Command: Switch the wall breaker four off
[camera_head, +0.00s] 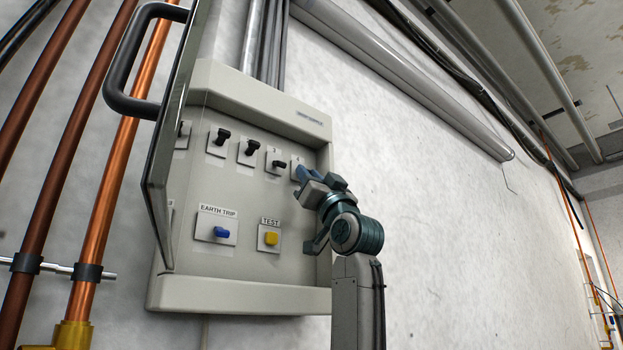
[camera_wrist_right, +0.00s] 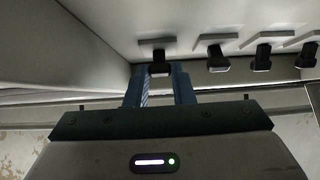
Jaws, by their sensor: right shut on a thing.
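The wall breaker panel (camera_head: 258,110) is a pale grey box with a row of black breaker switches along its upper part. The switches show at the left (camera_head: 220,136), middle (camera_head: 250,147) and right (camera_head: 277,163), with another partly behind the open door. No breaker numbers are readable. My right gripper (camera_head: 300,178) is at the rightmost breaker, hiding most of it. In the wrist view my right gripper (camera_wrist_right: 160,88) has its blue fingers on either side of the end breaker's black lever (camera_wrist_right: 160,67), shut on it. My left gripper is not in view.
The panel's open door (camera_head: 172,130) with a black handle (camera_head: 125,60) stands at the left. Below the row are a blue EARTH TRIP switch (camera_head: 221,232) and a yellow TEST button (camera_head: 270,238). Copper pipes (camera_head: 115,170) run along the left wall. The wall right of the panel is clear.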

